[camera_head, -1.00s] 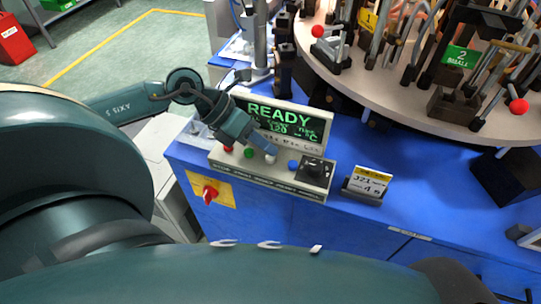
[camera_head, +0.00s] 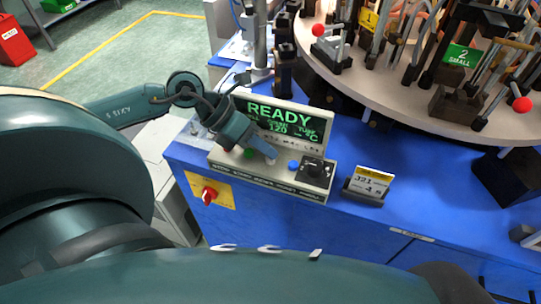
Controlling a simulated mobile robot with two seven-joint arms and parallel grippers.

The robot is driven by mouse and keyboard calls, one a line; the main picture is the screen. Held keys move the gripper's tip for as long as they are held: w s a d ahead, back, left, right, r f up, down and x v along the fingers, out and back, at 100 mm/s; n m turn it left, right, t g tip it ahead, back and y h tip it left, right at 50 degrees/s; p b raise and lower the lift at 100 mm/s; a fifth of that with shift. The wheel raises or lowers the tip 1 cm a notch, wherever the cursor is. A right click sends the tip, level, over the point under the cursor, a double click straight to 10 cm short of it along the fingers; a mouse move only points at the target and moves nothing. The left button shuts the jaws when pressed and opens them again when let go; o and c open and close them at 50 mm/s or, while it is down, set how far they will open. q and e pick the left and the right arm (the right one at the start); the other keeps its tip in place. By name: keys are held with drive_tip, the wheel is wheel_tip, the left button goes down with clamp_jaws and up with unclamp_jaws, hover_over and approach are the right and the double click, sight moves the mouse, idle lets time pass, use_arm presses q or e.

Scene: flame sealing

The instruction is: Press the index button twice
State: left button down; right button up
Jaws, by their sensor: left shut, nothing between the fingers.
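The control panel (camera_head: 240,175) stands on the blue bench, with a lit screen (camera_head: 281,119) reading READY. A green button (camera_head: 249,154) and a blue button (camera_head: 293,165) show on its sloping front, with a black knob (camera_head: 314,170) at the right. The button labels are too small to read, so I cannot tell which is the index button. My right gripper is not in view.
A red rotary switch (camera_head: 208,194) on a yellow plate is on the bench front. A small sign (camera_head: 371,181) stands right of the panel. A round turntable (camera_head: 400,92) with several upright fixtures fills the upper right.

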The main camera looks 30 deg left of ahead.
use_arm(q)
drive_tip(key=shift+f, duration=0.25)
drive_tip(key=shift+r, duration=0.1)
idle(0.3)
drive_tip(key=shift+r+p, duration=0.55)
drive_tip(key=shift+r, duration=0.3)
wheel_tip(320, 180, up, 5)
drive_tip(key=p, duration=0.3)
drive_tip(key=shift+p, duration=0.4)
idle(0.7)
